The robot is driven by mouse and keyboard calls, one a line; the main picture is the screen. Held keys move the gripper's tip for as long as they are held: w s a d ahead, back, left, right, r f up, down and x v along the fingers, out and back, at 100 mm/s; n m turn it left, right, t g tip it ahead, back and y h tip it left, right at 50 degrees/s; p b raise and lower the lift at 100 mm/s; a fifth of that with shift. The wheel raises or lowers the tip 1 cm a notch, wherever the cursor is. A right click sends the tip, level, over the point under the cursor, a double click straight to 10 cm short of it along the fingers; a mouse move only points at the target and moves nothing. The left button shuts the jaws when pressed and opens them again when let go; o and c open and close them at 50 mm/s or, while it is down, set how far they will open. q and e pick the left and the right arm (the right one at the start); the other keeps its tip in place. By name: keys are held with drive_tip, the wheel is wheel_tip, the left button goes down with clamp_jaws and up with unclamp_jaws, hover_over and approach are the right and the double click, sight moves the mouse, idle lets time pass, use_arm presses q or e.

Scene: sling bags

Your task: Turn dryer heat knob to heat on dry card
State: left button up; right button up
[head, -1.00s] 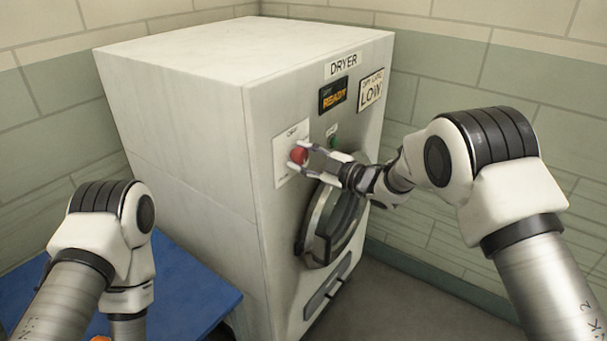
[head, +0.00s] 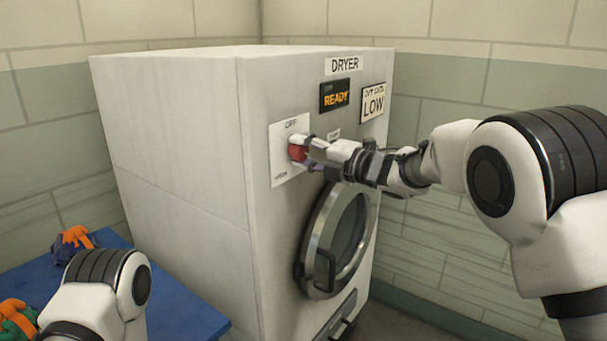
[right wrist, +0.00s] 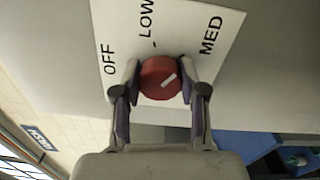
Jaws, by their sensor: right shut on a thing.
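The red heat knob (head: 297,152) sits on a white label plate (head: 284,176) on the dryer front (head: 262,235). My right gripper (head: 304,153) is shut on it; in the right wrist view its two fingers (right wrist: 160,84) press the knob (right wrist: 152,72) from both sides. The plate reads OFF, LOW and MED there. The knob's white line slants up and right, roughly toward MED. The dry card (head: 373,103) at the dryer's upper right reads LOW. My left arm shows at lower left; its gripper is out of view.
A dark display (head: 335,95) reads READY. The round dryer door (head: 310,255) is closed below the knob. A blue table (head: 190,291) stands left of the dryer, with orange-and-purple (head: 73,242) and orange-and-green (head: 14,318) items. Tiled walls stand behind.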

drive_tip(key=n+b, duration=0.2)
drive_tip(key=b, duration=0.1)
drive_tip(key=n+b, duration=0.3)
drive_tip(key=b, duration=0.1)
drive_tip(key=f+n+b, duration=0.1)
drive_tip(key=n+b, duration=0.2)
drive_tip(key=shift+a, duration=0.1)
drive_tip(key=shift+s+r+n+b, duration=0.1)
drive_tip(key=shift+r+n+b, duration=0.05)
drive_tip(key=shift+n+b, duration=1.2)
drive_tip(key=o, duration=1.1)
drive_tip(key=shift+r, duration=0.1)
drive_tip(key=shift+o, duration=0.2)
drive_tip(key=shift+r, duration=0.1)
